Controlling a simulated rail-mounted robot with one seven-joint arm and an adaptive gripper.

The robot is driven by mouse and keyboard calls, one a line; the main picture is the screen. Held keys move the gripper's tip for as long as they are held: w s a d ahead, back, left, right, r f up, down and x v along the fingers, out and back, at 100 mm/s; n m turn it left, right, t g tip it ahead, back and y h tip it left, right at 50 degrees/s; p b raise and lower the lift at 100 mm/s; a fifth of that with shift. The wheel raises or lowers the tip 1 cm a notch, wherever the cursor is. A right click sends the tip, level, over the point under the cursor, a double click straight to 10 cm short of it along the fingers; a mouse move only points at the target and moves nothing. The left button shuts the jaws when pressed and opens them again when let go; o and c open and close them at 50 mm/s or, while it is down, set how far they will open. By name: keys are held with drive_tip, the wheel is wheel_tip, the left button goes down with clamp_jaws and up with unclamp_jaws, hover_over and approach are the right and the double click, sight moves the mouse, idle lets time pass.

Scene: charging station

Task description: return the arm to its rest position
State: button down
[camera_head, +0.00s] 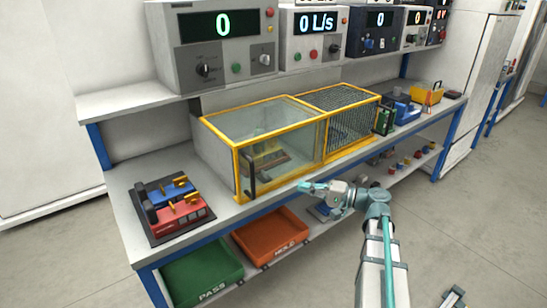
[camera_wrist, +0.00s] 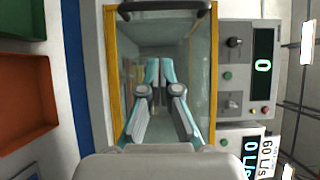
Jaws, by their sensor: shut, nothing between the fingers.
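My arm reaches in from the lower right of the head view, and my gripper (camera_head: 308,186) points left at its end. It is in front of the yellow-framed glass enclosure (camera_head: 322,140), near the front edge of the bench (camera_head: 130,169). In the wrist view my gripper (camera_wrist: 159,68) has its two fingers together with nothing between them. The enclosure's yellow frame (camera_wrist: 113,75) and clear panel show behind the fingers. The glass door looks closed, with a dark handle (camera_head: 250,174) at its front left. Whether the gripper touches anything cannot be told.
Red and blue clamp fixtures (camera_head: 175,208) sit on the bench at left. A green PASS bin (camera_head: 203,273) and an orange HOLD bin (camera_head: 271,238) are on the lower shelf. Display units (camera_head: 222,45) line the upper shelf. Open floor lies at right (camera_head: 490,215).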

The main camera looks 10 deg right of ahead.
drive_tip(key=s+a+f+g+h+p, duration=0.1)
drive_tip(key=s+f+g+h, duration=0.2)
drive_tip(key=f, duration=0.8)
drive_tip(key=s+a+f+g+h, duration=0.1)
drive_tip(key=s+f+g+h, duration=0.3)
drive_tip(key=f, duration=0.7)
drive_tip(key=s+a+f+h+p, duration=0.15)
drive_tip(key=s+f, duration=0.35)
drive_tip(key=f, duration=0.5)
drive_tip(key=s+a+f+n+g+h+p, duration=0.1)
drive_tip(key=s+f, duration=0.4)
drive_tip(key=s, duration=0.5)
drive_tip(key=s+a+f+n+g+h, duration=0.1)
drive_tip(key=s+f+n+g+h, duration=0.2)
drive_tip(key=s, duration=0.8)
drive_tip(key=s+a+f+n+g+h+p, duration=0.1)
drive_tip(key=s+f+n+g+h, duration=0.1)
drive_tip(key=s+f+g, duration=0.3)
drive_tip(key=s+f+h, duration=0.1)
drive_tip(key=s+f, duration=0.2)
drive_tip(key=s, duration=0.3)
drive_tip(key=shift+s+a+f+p, duration=0.2)
drive_tip(key=shift+a+f+p, duration=0.1)
drive_tip(key=shift+a+f, duration=0.05)
